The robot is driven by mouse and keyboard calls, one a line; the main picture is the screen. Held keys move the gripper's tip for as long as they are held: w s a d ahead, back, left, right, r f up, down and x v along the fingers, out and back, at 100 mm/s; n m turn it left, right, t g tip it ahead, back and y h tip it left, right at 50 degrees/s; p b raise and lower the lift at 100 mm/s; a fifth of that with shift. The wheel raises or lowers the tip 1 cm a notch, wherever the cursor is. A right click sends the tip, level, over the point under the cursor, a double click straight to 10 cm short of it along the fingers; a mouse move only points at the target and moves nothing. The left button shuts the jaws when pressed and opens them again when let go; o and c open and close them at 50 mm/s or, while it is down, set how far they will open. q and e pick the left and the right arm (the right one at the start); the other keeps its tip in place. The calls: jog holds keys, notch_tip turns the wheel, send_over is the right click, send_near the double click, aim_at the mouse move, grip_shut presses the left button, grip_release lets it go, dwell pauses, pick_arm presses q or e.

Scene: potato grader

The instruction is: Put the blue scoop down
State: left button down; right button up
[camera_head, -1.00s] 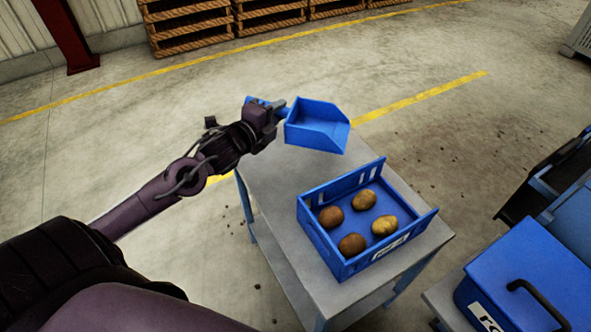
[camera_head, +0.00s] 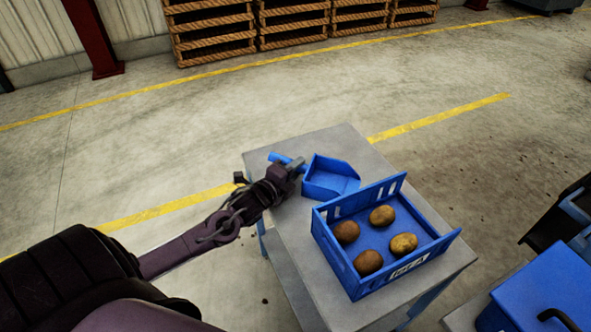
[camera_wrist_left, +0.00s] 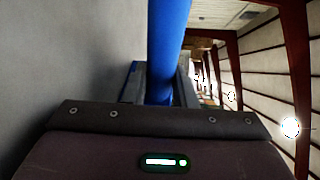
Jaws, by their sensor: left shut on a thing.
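The blue scoop (camera_head: 331,179) is at the far part of the grey table (camera_head: 300,228), just behind the blue crate. Its handle points left. My left gripper (camera_head: 292,168) is shut on the scoop's handle. The scoop looks low over the tabletop; I cannot tell whether it touches. In the left wrist view the blue handle (camera_wrist_left: 169,50) runs down between the fingers of my left gripper (camera_wrist_left: 160,88). My right gripper is not in view.
A blue crate (camera_head: 334,257) with several potatoes stands on the table, close to the scoop. Bare tabletop lies left of the crate and at the far edge. A blue box (camera_head: 545,290) with a black handle is at lower right. Wooden pallets (camera_head: 215,35) are stacked behind.

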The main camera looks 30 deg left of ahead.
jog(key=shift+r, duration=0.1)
pick_arm(q)
jog(key=c, duration=1.2)
grip_release()
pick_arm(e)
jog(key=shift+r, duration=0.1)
pick_arm(q)
jog(key=shift+s, duration=0.15)
jog(key=s, duration=0.4)
jog(key=s+r+p, duration=0.1)
jog(key=s, duration=0.2)
jog(key=s+r+p, duration=0.1)
jog(key=s, duration=0.3)
jog(key=shift+s+a, duration=0.2)
jog(key=shift+s, duration=0.15)
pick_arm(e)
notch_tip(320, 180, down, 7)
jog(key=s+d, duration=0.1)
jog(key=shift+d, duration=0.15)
pick_arm(q)
jog(key=shift+f, duration=0.1)
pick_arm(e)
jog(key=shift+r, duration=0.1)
